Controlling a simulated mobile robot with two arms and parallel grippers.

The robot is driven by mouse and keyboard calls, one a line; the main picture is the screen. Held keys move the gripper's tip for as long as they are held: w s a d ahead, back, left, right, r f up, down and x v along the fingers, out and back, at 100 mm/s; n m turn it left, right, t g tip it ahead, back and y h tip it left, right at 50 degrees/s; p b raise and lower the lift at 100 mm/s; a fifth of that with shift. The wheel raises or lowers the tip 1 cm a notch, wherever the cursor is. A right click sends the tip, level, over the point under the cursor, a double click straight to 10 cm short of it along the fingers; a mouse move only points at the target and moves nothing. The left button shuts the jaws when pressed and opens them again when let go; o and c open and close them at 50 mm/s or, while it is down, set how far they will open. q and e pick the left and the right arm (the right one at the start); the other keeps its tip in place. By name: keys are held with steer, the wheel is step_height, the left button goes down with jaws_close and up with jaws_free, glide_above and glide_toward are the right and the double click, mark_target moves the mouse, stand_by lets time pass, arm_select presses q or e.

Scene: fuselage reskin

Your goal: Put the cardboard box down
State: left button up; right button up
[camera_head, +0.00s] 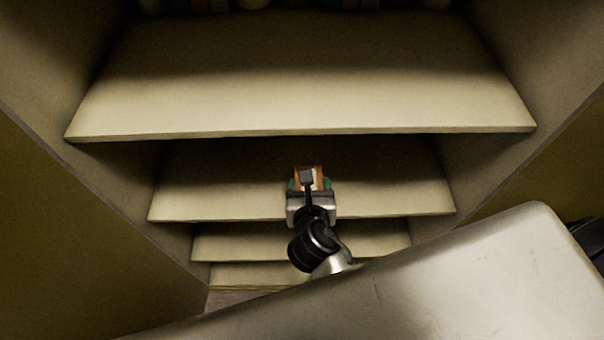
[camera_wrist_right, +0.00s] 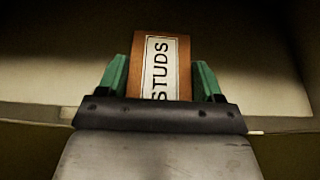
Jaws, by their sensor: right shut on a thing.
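The cardboard box (camera_head: 319,174) is small and brown, with a white label. In the right wrist view the box (camera_wrist_right: 185,65) shows the word "STUDS" on its label. My right gripper (camera_head: 309,184) has its green fingers on both sides of the box and is shut on it. The right gripper also shows in the wrist view (camera_wrist_right: 160,82). The box is at the second shelf from the top (camera_head: 210,193), over its front part. I cannot tell whether its underside touches the shelf. My left gripper is not in view.
Lower shelves (camera_head: 235,244) lie beneath. Cabinet side walls (camera_head: 55,75) stand left and right. The second shelf looks bare on either side of the box.

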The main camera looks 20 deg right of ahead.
steer(key=x, duration=0.3)
steer(key=a+x, duration=0.1)
steer(key=x, duration=0.1)
steer(key=f+x, duration=0.1)
steer(key=x, duration=0.2)
steer(key=shift+w+a+f, duration=0.15)
steer(key=shift+w, duration=0.1)
steer(key=shift+f+b, duration=0.7)
steer(key=shift+f, duration=1.35)
steer(key=shift+f, duration=0.15)
steer(key=o, duration=1.2)
steer(key=v, duration=1.2)
